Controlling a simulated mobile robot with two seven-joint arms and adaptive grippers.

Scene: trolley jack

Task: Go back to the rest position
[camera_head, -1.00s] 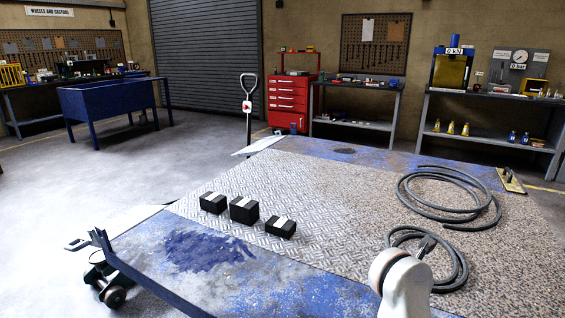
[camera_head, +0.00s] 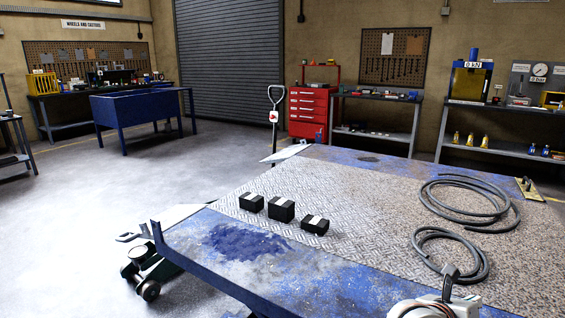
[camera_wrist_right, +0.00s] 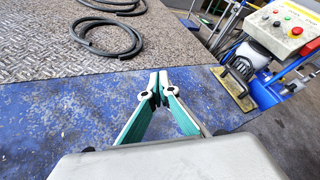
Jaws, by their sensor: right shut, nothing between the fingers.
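My right gripper (camera_head: 450,272) shows at the bottom right of the head view, above the near right part of the blue platform (camera_head: 330,278). In the right wrist view its two teal-sided fingers (camera_wrist_right: 159,84) come together at the tips with nothing between them. The platform's worn blue surface lies below them. My left gripper is not in view.
Several black blocks (camera_head: 281,210) stand on the platform's tread plate. Two coils of dark hose (camera_head: 470,203) lie to the right. In the right wrist view, a control box (camera_wrist_right: 282,30) with coloured buttons stands beyond the platform edge. Open floor (camera_head: 70,230) lies at the left.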

